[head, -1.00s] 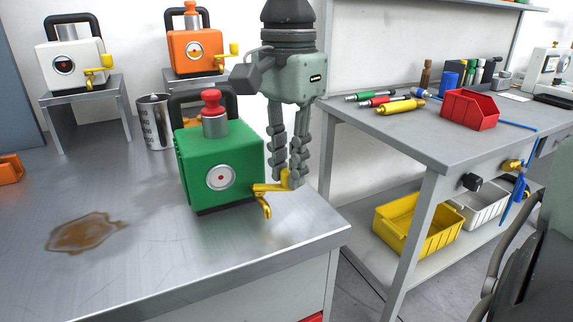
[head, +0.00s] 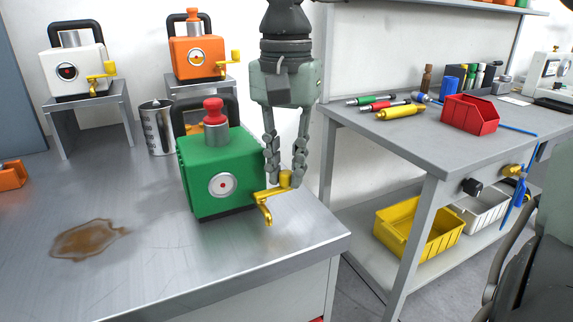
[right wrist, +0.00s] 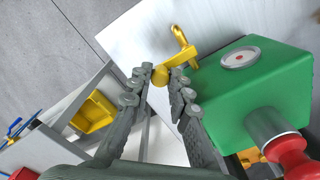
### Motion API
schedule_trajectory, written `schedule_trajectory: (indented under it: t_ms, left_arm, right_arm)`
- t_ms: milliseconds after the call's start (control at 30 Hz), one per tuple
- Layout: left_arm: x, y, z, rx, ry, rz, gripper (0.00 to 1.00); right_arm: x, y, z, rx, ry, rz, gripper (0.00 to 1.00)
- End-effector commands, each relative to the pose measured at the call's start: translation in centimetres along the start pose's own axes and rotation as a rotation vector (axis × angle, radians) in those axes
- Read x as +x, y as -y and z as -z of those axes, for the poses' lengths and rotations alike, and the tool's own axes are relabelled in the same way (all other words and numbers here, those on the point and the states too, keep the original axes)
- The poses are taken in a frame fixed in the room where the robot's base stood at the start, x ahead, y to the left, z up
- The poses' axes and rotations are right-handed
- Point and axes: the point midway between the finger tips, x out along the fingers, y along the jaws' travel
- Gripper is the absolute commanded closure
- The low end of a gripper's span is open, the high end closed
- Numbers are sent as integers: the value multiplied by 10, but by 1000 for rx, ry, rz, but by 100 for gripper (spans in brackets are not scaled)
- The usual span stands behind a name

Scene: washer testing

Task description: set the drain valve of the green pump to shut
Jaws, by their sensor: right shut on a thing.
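The green pump (head: 205,160) stands on the metal bench, with a red knob (head: 213,106) on top and a round dial (head: 223,185) on its front. Its yellow drain valve (head: 266,212) sticks out low at the right side, with a spout bent downward. The valve's lever runs out sideways to an upright yellow knob (head: 285,179). My right gripper (head: 286,181) comes from above, its fingers on either side of this knob. In the right wrist view the fingertips (right wrist: 160,76) close on the knob, beside the green body (right wrist: 245,95). My left gripper is not in view.
A white pump (head: 75,68) and an orange pump (head: 195,55) stand on metal stands behind. A metal can (head: 157,128) stands behind the green pump, and a brown puddle (head: 88,240) lies at left. A gap separates the bench from the right-hand workbench (head: 440,150).

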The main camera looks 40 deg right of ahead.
Motion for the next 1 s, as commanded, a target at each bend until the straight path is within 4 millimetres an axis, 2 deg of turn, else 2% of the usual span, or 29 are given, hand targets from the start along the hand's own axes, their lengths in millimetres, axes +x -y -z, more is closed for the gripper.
schedule_trajectory:
  t_ms: [267,300,467,800,1000]
  left_arm:
    - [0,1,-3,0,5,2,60]
    - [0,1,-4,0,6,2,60]
    - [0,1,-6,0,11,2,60]
    - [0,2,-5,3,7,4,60]
    - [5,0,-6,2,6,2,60]
  right_arm:
    - [-1,1,0,0,-2,3,100]
    - [-1,1,0,0,-2,3,80]
    - [0,0,0,0,-2,2,61]
    - [0,0,0,22,-2,2,61]
    - [1,-5,-6,194,-2,1,61]
